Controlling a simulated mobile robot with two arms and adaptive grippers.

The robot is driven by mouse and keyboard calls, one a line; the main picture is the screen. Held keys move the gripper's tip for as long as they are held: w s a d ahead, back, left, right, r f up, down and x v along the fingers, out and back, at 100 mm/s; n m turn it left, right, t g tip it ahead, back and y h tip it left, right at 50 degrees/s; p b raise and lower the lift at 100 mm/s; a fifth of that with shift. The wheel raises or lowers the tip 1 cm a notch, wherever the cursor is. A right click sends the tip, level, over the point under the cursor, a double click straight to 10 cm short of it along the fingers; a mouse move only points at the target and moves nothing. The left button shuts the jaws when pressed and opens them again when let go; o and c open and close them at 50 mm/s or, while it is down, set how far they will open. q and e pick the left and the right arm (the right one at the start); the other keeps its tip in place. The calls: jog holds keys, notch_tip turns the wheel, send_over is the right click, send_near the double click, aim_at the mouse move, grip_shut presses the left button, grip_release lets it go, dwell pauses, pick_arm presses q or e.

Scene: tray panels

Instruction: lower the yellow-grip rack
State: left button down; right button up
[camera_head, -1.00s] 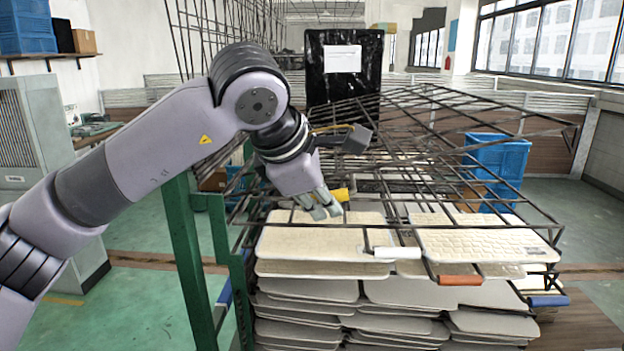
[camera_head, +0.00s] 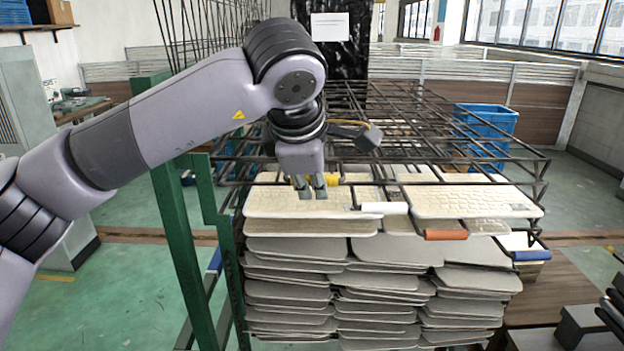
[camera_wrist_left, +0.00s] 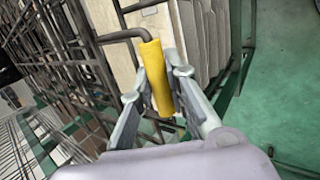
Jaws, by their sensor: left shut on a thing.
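The yellow grip (camera_wrist_left: 157,78) sits on a bent dark rod of the wire rack (camera_wrist_left: 122,37). My left gripper (camera_wrist_left: 168,95) is shut on this grip, with one finger on each side of it. In the head view my left gripper (camera_head: 311,187) points down at the front of the rack, over the top pale panels (camera_head: 300,204). Parts of the yellow grip (camera_head: 332,179) show beside the fingers, which hide the rest. The upper wire racks look nearly level, just above the panels. My right gripper is not in view.
White (camera_head: 385,208), orange (camera_head: 446,235) and blue (camera_head: 531,255) grips stick out along the front, to the right. A green post (camera_head: 172,245) stands left of the panel stack. Blue crates (camera_head: 485,124) stand behind right. Green floor is open at left.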

pick_arm(q)
jog(key=c, duration=1.6)
grip_release()
jog(key=shift+f, duration=0.4)
jog(key=shift+o, duration=0.3)
jog(key=shift+r, duration=0.1)
jog(key=shift+r, duration=0.1)
jog(key=v, duration=1.2)
